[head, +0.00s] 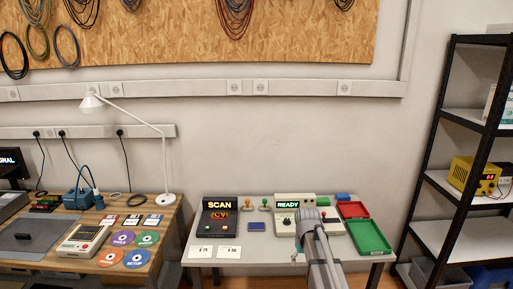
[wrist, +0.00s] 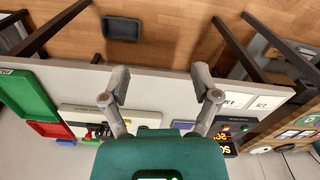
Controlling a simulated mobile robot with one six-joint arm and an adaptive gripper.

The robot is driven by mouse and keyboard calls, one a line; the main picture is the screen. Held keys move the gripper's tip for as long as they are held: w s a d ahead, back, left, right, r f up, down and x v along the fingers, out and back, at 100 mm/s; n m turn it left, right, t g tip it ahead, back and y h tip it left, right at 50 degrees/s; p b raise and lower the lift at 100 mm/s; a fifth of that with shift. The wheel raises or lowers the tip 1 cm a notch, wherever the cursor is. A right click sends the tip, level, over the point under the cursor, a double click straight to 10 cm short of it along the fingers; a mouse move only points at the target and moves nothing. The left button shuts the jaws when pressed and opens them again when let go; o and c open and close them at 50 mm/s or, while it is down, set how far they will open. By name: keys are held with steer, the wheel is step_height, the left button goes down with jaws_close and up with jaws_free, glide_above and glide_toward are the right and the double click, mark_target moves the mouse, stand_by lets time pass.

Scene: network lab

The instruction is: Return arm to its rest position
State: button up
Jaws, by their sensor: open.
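My grey arm rises from the bottom of the head view over the front of the white table, and its end (head: 308,214) covers part of the device with the lit READY sign (head: 288,204). In the wrist view my gripper (wrist: 160,84) has its two fingers spread wide apart. Nothing is held between them. The white table top (wrist: 170,80) and its edge show behind the fingers. The dark green gripper body hides the bottom middle of that view.
The table also holds a SCAN device (head: 219,217), a red tray (head: 353,210), a green tray (head: 369,237) and two white cards. A wooden desk (head: 165,220) with a lamp (head: 166,160) stands left. A black shelf rack (head: 455,160) stands right. A dark bin (wrist: 121,28) is on the floor.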

steer(key=s+m, duration=0.2)
steer(key=s, duration=1.5)
steer(key=shift+a, duration=0.15)
